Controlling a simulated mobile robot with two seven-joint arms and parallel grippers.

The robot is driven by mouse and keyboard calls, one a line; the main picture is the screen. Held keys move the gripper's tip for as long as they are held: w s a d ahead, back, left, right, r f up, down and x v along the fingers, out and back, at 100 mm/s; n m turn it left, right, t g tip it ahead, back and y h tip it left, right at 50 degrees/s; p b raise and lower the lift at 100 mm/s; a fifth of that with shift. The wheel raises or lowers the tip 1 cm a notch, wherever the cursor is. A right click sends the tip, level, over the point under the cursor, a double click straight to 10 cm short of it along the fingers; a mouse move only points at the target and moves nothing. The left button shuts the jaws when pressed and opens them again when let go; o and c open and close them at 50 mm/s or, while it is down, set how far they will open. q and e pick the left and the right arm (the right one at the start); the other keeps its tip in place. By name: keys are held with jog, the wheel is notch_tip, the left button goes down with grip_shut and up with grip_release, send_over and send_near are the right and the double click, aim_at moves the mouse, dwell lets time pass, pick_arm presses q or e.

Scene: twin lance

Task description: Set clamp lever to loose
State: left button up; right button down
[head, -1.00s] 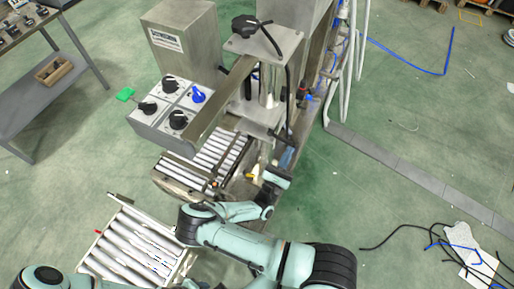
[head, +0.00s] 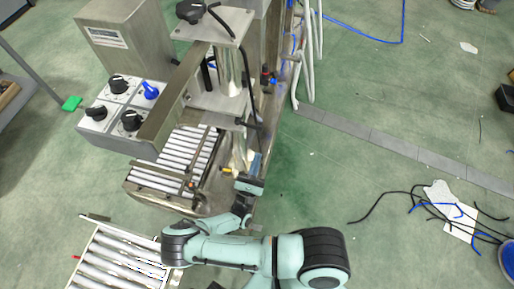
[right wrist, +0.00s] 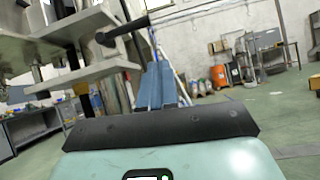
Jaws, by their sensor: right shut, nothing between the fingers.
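The clamp lever (head: 251,123) seems to be the small black handle at the edge of a metal bracket on the machine column. In the right wrist view a black lever (right wrist: 124,30) sticks out to the right from the metal plate's edge. My right gripper (head: 256,157) is below that lever in the head view, apart from it. Its bluish fingers (right wrist: 160,74) are together and empty, and in the wrist view they lie below and right of the lever. My left gripper is not in view.
A control box (head: 117,115) with black knobs and a blue one stands left of the column. Roller conveyors (head: 180,160) lie below it. A black star knob (head: 190,11) tops the column. White pipes (head: 303,60) run behind. The floor to the right is mostly clear, with loose cables (head: 400,196).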

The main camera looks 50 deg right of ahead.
jog(key=v, duration=0.5)
jog(key=shift+s+a+f+b, duration=0.15)
jog(key=shift+a+b, duration=0.15)
jog(key=shift+b, duration=0.1)
